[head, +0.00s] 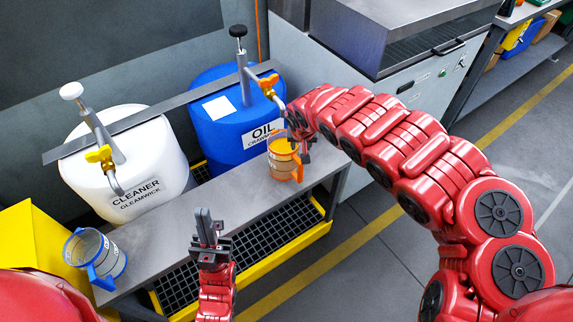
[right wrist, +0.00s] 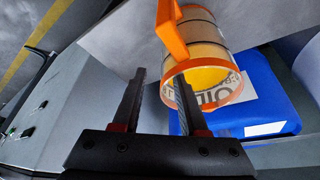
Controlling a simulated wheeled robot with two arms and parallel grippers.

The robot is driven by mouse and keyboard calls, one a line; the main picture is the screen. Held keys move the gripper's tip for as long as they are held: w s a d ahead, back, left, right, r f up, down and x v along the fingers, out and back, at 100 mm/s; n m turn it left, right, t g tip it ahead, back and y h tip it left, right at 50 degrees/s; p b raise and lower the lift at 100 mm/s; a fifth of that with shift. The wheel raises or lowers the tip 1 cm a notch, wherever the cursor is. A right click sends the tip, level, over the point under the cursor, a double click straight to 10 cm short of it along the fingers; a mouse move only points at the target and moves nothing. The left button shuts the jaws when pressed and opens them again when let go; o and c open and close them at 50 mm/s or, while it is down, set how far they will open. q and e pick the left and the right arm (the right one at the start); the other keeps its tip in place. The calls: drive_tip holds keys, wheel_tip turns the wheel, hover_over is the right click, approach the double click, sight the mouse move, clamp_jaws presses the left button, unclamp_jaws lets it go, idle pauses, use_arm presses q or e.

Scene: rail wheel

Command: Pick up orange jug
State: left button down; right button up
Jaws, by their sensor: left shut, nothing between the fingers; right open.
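The orange jug (head: 284,160) is a clear, banded cup with orange rims and handle, upright at the right end of the grey bench shelf, near the blue drum's tap. My right gripper (head: 303,148) is beside the jug at its upper right, partly hidden by its own arm. In the right wrist view the open fingers (right wrist: 160,78) point toward the jug (right wrist: 208,52). The jug's handle (right wrist: 173,32) shows just beyond the gap between the fingertips, and one finger overlaps the jug's rim. I cannot tell whether they touch. My left gripper (head: 205,220) is shut and empty, pointing up in front of the shelf.
A blue oil drum (head: 218,128) and a white cleaner drum (head: 135,165) stand behind the shelf (head: 185,225). A blue-handled jug (head: 97,255) sits at its left end. A yellow-edged grate (head: 262,228) lies below. A grey cabinet (head: 400,75) stands right.

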drive_tip(key=x, duration=0.2)
drive_tip(key=a+x, duration=0.1)
drive_tip(key=x, duration=0.1)
drive_tip(key=shift+w+f+b, duration=0.1)
drive_tip(key=shift+b, duration=0.3)
drive_tip(key=shift+w+d+f, duration=0.15)
drive_tip(key=shift+w+f, duration=0.15)
drive_tip(key=shift+f, duration=0.1)
clamp_jaws()
idle(0.9)
